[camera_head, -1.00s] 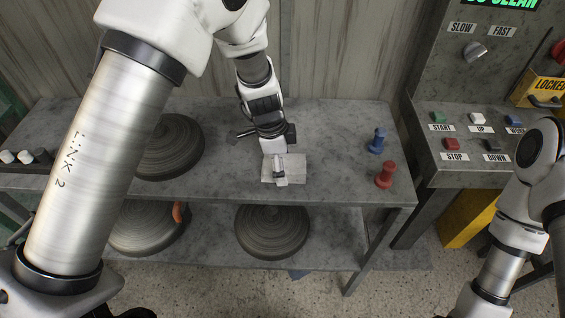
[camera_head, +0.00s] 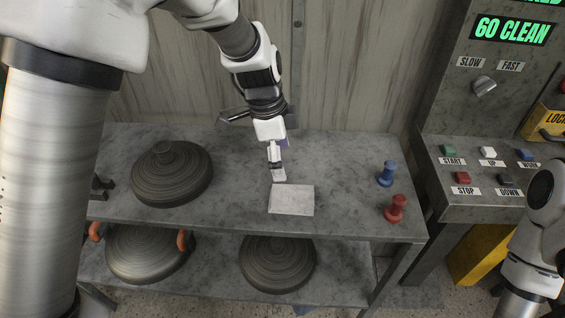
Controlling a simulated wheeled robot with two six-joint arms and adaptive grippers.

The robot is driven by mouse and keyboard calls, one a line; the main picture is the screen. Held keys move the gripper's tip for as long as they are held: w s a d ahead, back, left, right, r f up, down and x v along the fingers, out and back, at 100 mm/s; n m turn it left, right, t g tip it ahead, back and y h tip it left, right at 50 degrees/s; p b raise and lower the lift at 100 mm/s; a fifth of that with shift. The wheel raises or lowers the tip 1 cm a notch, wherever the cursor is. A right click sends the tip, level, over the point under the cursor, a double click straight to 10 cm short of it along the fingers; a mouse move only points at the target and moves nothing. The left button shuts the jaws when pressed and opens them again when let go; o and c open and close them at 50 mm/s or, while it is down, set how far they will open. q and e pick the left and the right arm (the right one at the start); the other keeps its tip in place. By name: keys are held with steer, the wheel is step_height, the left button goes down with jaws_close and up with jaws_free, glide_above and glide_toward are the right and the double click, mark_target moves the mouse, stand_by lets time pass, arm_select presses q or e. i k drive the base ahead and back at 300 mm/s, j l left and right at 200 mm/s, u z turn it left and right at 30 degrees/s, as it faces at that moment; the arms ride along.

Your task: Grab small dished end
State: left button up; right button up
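Several round, domed, ridged dark-grey dished ends show in the head view. One with a short knob on top (camera_head: 172,175) sits on the left of the upper shelf. Two more are on the lower shelf: one with orange handles (camera_head: 148,255) at the left and one without visible handles (camera_head: 277,264) in the middle, its back hidden by the upper shelf's edge. My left gripper (camera_head: 278,178) points down at the back left corner of a pale flat block (camera_head: 292,200), right of the upper dished end and apart from it. Its fingers overlap in this view. My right gripper is out of view.
A blue peg (camera_head: 386,174) and a red peg (camera_head: 396,209) stand on the right of the grey upper shelf (camera_head: 345,165). A control panel with buttons (camera_head: 485,165) is at the right. The shelf between the upper dished end and the block is clear.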

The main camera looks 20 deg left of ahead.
mark_target(168, 174)
steer(key=u, duration=1.45)
steer(key=j+z, duration=0.2)
steer(key=z, duration=0.25)
steer(key=k+j+z, duration=0.15)
steer(key=z, duration=0.3)
steer(key=k+j+z, duration=0.1)
steer(key=z, duration=0.35)
steer(key=j, duration=0.1)
